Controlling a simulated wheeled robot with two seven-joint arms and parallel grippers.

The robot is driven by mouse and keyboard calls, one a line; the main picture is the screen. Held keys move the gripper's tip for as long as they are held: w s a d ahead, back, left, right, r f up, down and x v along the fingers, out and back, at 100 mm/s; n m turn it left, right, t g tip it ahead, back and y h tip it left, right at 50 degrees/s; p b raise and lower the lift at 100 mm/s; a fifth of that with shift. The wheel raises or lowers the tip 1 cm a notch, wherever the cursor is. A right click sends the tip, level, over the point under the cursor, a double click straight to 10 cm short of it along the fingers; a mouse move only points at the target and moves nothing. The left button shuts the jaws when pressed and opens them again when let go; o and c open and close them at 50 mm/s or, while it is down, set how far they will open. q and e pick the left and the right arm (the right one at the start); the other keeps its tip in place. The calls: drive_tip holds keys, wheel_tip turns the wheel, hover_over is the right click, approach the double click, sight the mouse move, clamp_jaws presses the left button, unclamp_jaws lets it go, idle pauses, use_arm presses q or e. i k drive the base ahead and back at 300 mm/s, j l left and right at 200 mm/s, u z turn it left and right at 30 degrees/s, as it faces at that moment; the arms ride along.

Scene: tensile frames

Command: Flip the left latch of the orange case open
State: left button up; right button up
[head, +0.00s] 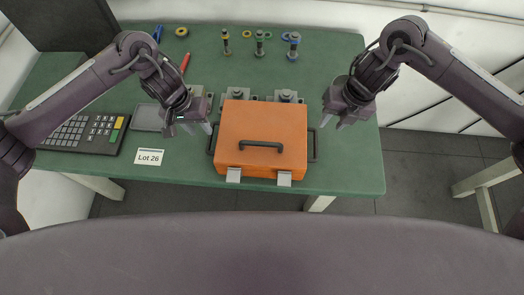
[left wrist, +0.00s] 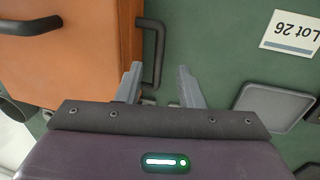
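The orange case (head: 262,130) lies shut on the green table, with a dark handle (head: 261,146) on its lid. Its left latch (head: 233,175) and right latch (head: 284,178) are grey tabs on the near edge. My left gripper (head: 194,131) is open and empty, just left of the case and above the table. In the left wrist view, the fingers (left wrist: 158,88) are apart near the case's dark side handle (left wrist: 157,50); whether one touches it I cannot tell. The latches do not show there. My right gripper (head: 339,124) hangs right of the case, fingers seemingly apart and empty.
A keypad (head: 88,132), a grey tray (head: 147,118) and a "Lot 26" card (head: 149,157) lie left of the case. Grey blocks (head: 287,96) stand behind it, with several bolts and rings farther back. The table's near edge is close to the latches.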

sight(234, 175)
drive_tip(key=k, duration=1)
